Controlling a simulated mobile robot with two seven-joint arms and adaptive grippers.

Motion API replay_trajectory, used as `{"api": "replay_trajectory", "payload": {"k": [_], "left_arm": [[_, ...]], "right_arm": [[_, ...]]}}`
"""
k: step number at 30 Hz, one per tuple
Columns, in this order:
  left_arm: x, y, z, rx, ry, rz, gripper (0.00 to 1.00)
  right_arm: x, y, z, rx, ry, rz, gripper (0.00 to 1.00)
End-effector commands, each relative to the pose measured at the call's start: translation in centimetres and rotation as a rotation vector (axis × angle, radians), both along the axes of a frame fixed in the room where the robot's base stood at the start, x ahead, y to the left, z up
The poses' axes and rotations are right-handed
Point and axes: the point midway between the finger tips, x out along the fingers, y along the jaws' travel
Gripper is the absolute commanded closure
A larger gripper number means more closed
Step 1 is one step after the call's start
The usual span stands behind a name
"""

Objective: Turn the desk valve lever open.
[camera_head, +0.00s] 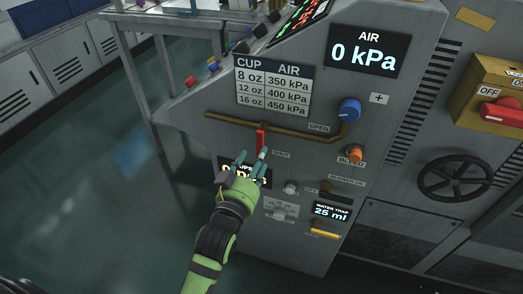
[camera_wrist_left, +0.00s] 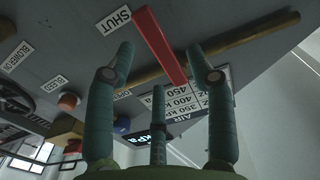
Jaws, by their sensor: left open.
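The red valve lever (camera_head: 260,140) hangs down from a brown pipe (camera_head: 232,121) on the grey panel, beside the SHUT label (camera_head: 281,154). The OPEN label (camera_head: 319,127) is to the right, along the pipe. My left gripper (camera_head: 253,157) is open at the lever's lower end, its fingers pointing up at the panel. In the left wrist view the red lever (camera_wrist_left: 157,43) lies between and beyond the spread fingertips (camera_wrist_left: 166,65). I cannot tell whether any finger touches it. My right gripper is out of view.
A blue knob (camera_head: 349,110) and an orange knob (camera_head: 356,153) sit right of the lever. The AIR display (camera_head: 367,52) reads 0 kPa. A black handwheel (camera_head: 455,178) and a yellow box with a red switch (camera_head: 500,112) are farther right. Open floor (camera_head: 90,190) lies left.

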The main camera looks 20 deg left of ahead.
Motion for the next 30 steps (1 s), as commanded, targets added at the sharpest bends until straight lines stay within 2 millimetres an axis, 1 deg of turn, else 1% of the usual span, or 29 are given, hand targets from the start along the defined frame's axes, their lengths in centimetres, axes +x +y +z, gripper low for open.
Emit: {"api": "replay_trajectory", "payload": {"k": [1,3,6,9,13,19,20,21,23,24,30], "left_arm": [[1.0,-0.1,0.1,-0.001,-0.003,0.000,0.46],[2.1,-0.1,0.1,-0.001,-0.002,-0.001,0.46],[3.4,-0.1,0.1,-0.001,-0.002,0.000,0.46],[4.3,-0.2,0.0,-0.001,-0.001,0.000,0.46],[4.9,-0.2,0.0,-0.001,0.001,-0.001,0.46],[4.9,-0.2,0.0,-0.001,0.001,-0.001,0.46],[4.9,-0.2,0.0,-0.001,0.001,-0.001,0.50],[4.9,-0.2,0.0,-0.001,0.001,-0.001,0.66],[4.9,-0.2,-0.1,-0.001,0.001,-0.001,0.90],[4.9,-0.2,-0.1,-0.001,0.001,-0.001,1.00],[4.9,-0.2,0.0,-0.002,0.001,-0.001,1.00]], "right_arm": [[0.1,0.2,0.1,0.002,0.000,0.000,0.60],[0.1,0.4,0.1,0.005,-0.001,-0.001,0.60],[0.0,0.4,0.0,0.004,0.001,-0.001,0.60],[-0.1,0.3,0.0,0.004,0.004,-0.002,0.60],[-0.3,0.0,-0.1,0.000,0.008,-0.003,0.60],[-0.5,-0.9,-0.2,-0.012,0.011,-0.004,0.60],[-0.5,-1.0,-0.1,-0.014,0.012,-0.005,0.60],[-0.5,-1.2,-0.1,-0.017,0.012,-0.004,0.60],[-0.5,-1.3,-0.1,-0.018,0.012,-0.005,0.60],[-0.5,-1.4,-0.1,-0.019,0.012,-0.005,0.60],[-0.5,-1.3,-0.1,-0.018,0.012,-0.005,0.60]]}}
